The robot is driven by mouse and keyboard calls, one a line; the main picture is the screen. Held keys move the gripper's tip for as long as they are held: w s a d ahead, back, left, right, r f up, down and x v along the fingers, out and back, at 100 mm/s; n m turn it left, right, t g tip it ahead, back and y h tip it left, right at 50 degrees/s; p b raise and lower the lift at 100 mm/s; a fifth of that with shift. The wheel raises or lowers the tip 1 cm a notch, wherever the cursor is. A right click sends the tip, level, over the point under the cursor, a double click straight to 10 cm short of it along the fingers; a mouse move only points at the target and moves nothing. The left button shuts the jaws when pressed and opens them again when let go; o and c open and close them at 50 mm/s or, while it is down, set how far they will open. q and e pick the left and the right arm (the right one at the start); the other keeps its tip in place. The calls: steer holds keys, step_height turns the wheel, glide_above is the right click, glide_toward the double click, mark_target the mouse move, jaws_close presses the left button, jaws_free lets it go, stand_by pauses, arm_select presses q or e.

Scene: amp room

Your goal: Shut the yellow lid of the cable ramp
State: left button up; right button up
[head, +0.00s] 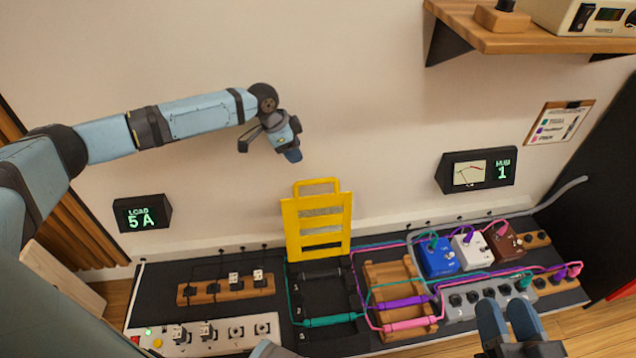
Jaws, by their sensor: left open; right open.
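The yellow lid (318,240) stands raised, nearly upright, at the back of the black cable ramp (322,272). It has slots through it and a handle loop at its top. My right gripper (508,320) is open at the bottom right, in front of the grey socket strip, well away from the lid.
A wooden rack (393,272) with purple and pink plugs sits right of the ramp. Blue, white and brown pedals (468,252) stand further right, with a grey socket strip (462,312) before them. A wooden plug strip (215,292) and a white power strip (250,342) lie left.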

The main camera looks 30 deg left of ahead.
arm_select(q)
steer(key=b, duration=0.3)
glide_above(314, 180)
steer(key=s+a, duration=0.2)
steer(key=f, duration=0.7)
steer(key=shift+w, duration=0.25)
steer(key=b+x, duration=0.1)
steer(key=x, duration=0.3)
steer(key=shift+b, duration=0.4)
steer(key=shift+w+d+f, duration=0.2)
steer(key=shift+f, duration=0.35)
arm_select(e)
steer(key=shift+w+d+f+n+g, duration=0.15)
steer(key=shift+w+f+n, duration=0.15)
steer(key=shift+f, duration=0.4)
steer(key=shift+w+f+n+g, duration=0.2)
steer(key=shift+f+n, duration=0.15)
steer(key=shift+f, duration=0.4)
steer(key=shift+w+d+f+n+g, duration=0.1)
steer(key=shift+w+f+n+g, duration=0.2)
steer(key=shift+f, duration=0.4)
arm_select(q)
steer(key=shift+c, duration=0.3)
arm_select(e)
steer(key=shift+s, duration=0.1)
arm_select(q)
jaws_close()
